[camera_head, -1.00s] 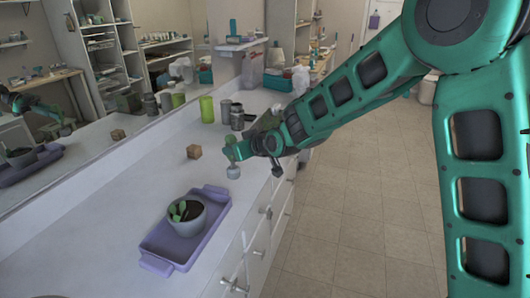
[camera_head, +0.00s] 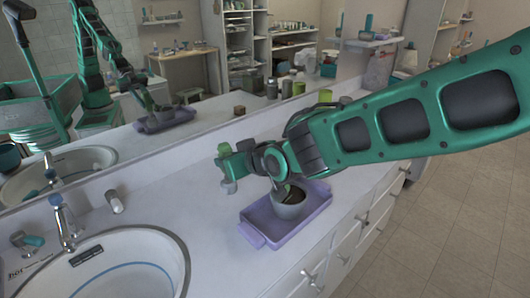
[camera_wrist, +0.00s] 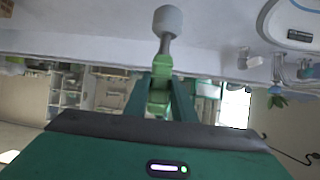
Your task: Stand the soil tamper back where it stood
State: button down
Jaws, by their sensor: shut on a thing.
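My gripper (camera_head: 232,164) is shut on the soil tamper and holds it above the counter, left of the pot in the head view. In the wrist view the tamper's green handle (camera_wrist: 160,88) is between the fingers, and its grey cylindrical head (camera_wrist: 168,20) points away from the gripper. A grey pot (camera_head: 290,205) of dark soil stands in a purple tray (camera_head: 262,228), partly covered by my arm.
A sink (camera_head: 130,262) with a faucet (camera_head: 62,215) is at the lower left, and a small grey cylinder (camera_head: 115,201) is near the mirror. A green cup (camera_head: 325,95) stands farther back. The counter between sink and tray is clear.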

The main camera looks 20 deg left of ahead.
jog(key=s+a+n+g, duration=0.1)
jog(key=s+a, duration=0.2)
jog(key=s, duration=0.3)
jog(key=shift+a+r, duration=0.25)
jog(key=shift+a, duration=0.1)
jog(key=shift+d, duration=0.1)
jog(key=shift+f, duration=2.85)
jog(key=shift+s, duration=0.1)
jog(key=shift+f, duration=0.65)
